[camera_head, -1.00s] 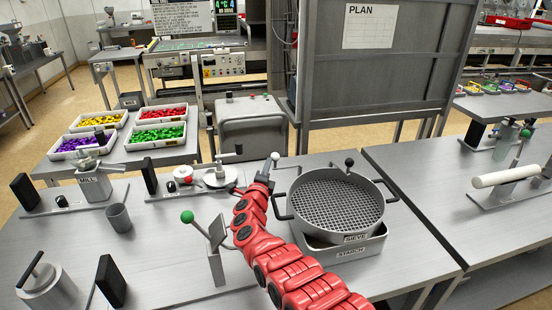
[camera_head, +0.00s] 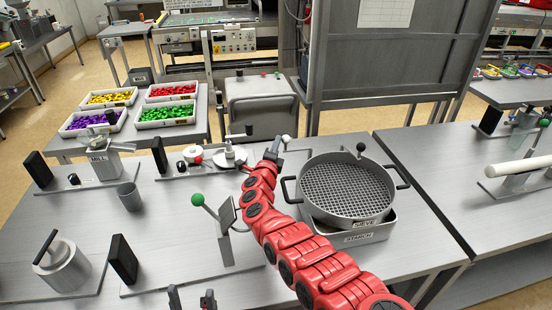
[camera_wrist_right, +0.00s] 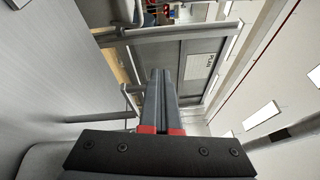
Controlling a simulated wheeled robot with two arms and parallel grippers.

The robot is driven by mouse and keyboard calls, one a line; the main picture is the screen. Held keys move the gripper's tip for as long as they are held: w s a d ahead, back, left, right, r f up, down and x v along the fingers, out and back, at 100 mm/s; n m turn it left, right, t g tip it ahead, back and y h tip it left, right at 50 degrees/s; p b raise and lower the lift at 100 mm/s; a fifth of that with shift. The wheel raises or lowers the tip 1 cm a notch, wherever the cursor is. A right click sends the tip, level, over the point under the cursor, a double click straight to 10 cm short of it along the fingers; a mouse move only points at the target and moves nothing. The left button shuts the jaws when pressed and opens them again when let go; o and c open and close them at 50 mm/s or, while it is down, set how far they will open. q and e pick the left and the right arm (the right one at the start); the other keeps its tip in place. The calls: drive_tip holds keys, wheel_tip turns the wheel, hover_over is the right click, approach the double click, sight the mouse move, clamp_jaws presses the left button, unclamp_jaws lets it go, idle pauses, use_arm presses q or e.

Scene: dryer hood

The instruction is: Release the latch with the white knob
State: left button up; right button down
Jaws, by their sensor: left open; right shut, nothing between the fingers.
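The white knob (camera_head: 286,139) shows as a small ball at the back edge of the middle table, left of the sieve. My right gripper (camera_head: 279,146), at the end of the red arm, is just in front of the knob. Whether they touch cannot be told. In the right wrist view its two grey fingers (camera_wrist_right: 159,72) are shut together with nothing between them, and the knob does not show. The latch itself is not clearly visible; the arm covers that area. My left gripper (camera_head: 191,299) is open and empty at the bottom edge, partly cut off.
The sieve (camera_head: 347,187) on the starch pan (camera_head: 352,240) stands right of my right arm. A green-knobbed lever (camera_head: 198,199) stands left of it. The table's front left has a lidded pot (camera_head: 62,270) and a black plate (camera_head: 122,259).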

drive_tip(key=s+r+p, duration=0.2)
drive_tip(key=s, duration=0.6)
drive_tip(key=s+r+p, duration=0.1)
drive_tip(key=s+p, duration=0.2)
drive_tip(key=s, duration=0.5)
drive_tip(key=shift+d+r+p, duration=0.2)
drive_tip(key=shift+r+p, duration=0.1)
drive_tip(key=shift+r, duration=0.05)
